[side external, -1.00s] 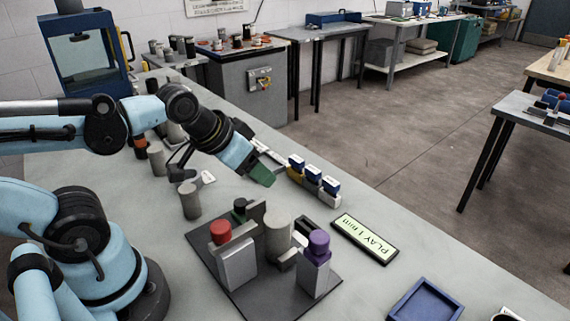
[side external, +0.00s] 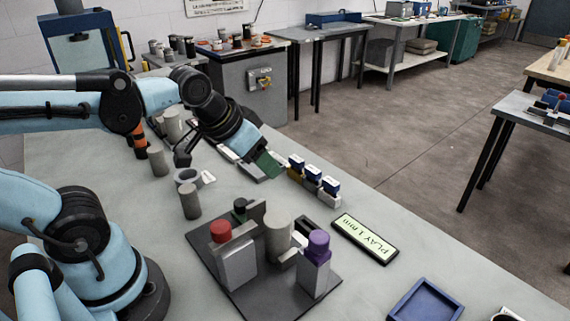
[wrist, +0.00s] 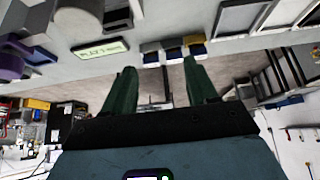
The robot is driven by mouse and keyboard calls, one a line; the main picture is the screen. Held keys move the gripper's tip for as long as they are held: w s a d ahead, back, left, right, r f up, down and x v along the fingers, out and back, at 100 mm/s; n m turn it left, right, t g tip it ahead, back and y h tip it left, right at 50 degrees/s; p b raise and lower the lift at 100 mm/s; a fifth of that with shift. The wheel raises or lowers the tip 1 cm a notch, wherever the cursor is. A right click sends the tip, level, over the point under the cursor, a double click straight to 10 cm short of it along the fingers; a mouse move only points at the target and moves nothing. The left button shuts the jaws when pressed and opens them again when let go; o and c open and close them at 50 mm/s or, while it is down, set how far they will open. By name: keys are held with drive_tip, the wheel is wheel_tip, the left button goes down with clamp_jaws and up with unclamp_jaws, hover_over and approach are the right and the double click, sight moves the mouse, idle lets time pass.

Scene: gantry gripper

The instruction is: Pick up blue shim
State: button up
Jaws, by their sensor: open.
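Three small blocks with blue tops and pale labels stand in a row by the far bench edge in the side view: the nearest to my gripper (side external: 296,161), a middle one (side external: 312,173) and a right one (side external: 330,186). I cannot tell which, if any, is the blue shim. My gripper (side external: 265,163), with green fingers, is tilted above the bench, just left of the row. In the wrist view my gripper (wrist: 159,65) has its fingers spread with nothing between them. The row of blocks (wrist: 172,49) shows beyond the fingertips.
A dark plate (side external: 262,297) holds a fixture with red and purple caps. A display reading PLAY (side external: 365,238) lies right of it, and a blue tray (side external: 425,303) sits at the lower right. Grey cylinders (side external: 190,201) stand on the left.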

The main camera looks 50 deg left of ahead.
drive_tip(key=w+r+g, duration=0.3)
drive_tip(key=w, duration=0.6)
drive_tip(key=g, duration=0.4)
hover_over(313, 169)
wheel_tip(313, 169, down, 4)
wheel_tip(313, 169, down, 11)
drive_tip(key=shift+f, duration=0.1)
drive_tip(key=c, duration=0.7)
drive_tip(key=shift+o, duration=0.2)
drive_tip(key=shift+r, duration=0.7)
drive_tip(key=r, duration=0.1)
drive_tip(key=d+r, duration=0.1)
drive_tip(key=r, duration=0.1)
drive_tip(key=shift+s+r, duration=0.2)
drive_tip(key=s+d+r, duration=0.5)
drive_tip(key=d+r, duration=0.1)
drive_tip(key=d, duration=0.3)
drive_tip(key=shift+s+d+f, duration=0.1)
drive_tip(key=shift+s+f, duration=0.1)
drive_tip(key=shift+s, duration=0.75)
drive_tip(key=shift+s+d+f, duration=0.1)
drive_tip(key=shift+s+f, duration=0.05)
drive_tip(key=shift+s, duration=0.75)
drive_tip(key=shift+s+d+f, duration=0.1)
drive_tip(key=shift+s+f, duration=0.1)
drive_tip(key=shift+s, duration=0.75)
